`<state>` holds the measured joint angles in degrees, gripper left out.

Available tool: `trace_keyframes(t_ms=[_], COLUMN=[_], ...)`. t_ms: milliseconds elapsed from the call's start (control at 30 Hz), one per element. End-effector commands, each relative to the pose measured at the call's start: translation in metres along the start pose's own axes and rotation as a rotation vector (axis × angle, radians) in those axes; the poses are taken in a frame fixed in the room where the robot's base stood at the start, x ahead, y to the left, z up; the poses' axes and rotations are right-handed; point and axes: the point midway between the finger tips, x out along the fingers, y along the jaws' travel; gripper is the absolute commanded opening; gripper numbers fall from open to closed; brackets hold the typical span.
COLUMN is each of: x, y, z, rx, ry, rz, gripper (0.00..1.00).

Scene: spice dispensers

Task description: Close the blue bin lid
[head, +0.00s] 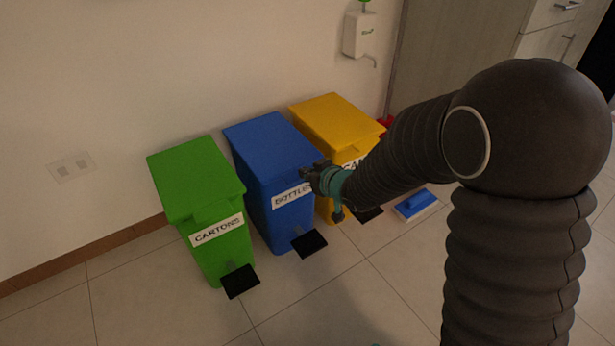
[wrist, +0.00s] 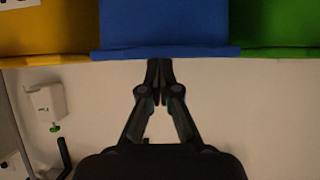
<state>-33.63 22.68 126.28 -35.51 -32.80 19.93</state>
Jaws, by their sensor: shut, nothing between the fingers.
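The blue bin (head: 268,200) stands between the green and yellow bins, with a "BOTTLES" label on its front. Its blue lid (head: 262,142) lies flat on top and looks down in the head view. In the wrist view, which is upside down, the lid's edge (wrist: 120,53) runs straight across, with the wall beyond it. My gripper (head: 310,172) is at the lid's front right corner in the head view. In the wrist view my gripper (wrist: 160,64) is shut and empty, fingertips at the lid edge; I cannot tell whether they touch it.
The green bin (head: 197,180) is at left and the yellow bin (head: 328,118) at right, both lids down. Black pedals, such as the blue bin's pedal (head: 309,243), stick out in front. A blue-and-white object (head: 416,204) lies on the floor. A dispenser (head: 359,34) hangs on the wall.

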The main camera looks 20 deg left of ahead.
Motion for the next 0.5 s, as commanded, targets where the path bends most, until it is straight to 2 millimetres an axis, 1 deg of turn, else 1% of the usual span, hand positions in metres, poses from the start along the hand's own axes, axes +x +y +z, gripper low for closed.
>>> trace_keyframes(t_ms=[33,200,500], x=[0.0061,0.0088,0.0093], y=[0.0006,0.0048,0.0087], z=[0.0208,0.0271,0.0292], rx=[0.005,0.006,0.007], ry=[-0.037,-0.044,-0.046], rz=[-0.002,-0.001,0.004], gripper=[0.00,0.00,0.00])
